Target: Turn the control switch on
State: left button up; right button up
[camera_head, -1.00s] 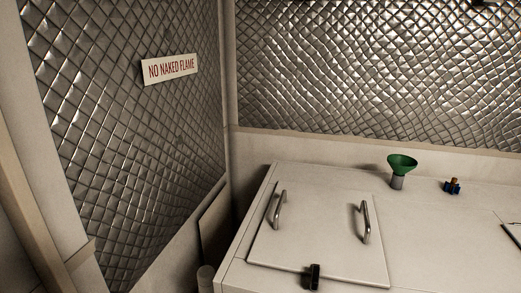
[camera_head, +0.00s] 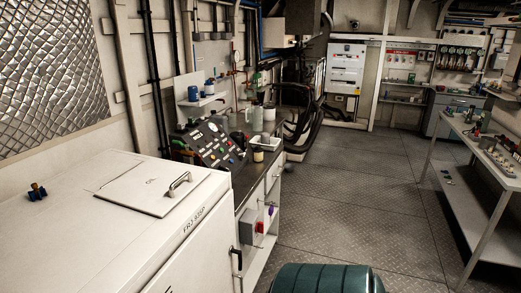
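A sloped control panel (camera_head: 213,143) with several knobs, lamps and gauges stands on the bench in the middle left of the head view. A grey box with a red knob (camera_head: 259,227) is on the front of the cabinet below it. I cannot tell which of these is the control switch, or whether anything is on or off. Neither of my grippers is in view.
A white chest with a handled lid (camera_head: 145,186) fills the lower left. A dark green rounded object (camera_head: 326,279) is at the bottom edge. A long table (camera_head: 476,150) stands at right. The floor (camera_head: 345,195) between is clear.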

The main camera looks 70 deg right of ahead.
aim_at(220, 168)
jog(key=z, duration=1.85)
jog(key=i+l, duration=0.1)
jog(key=l, duration=0.6)
jog(key=i, duration=0.05)
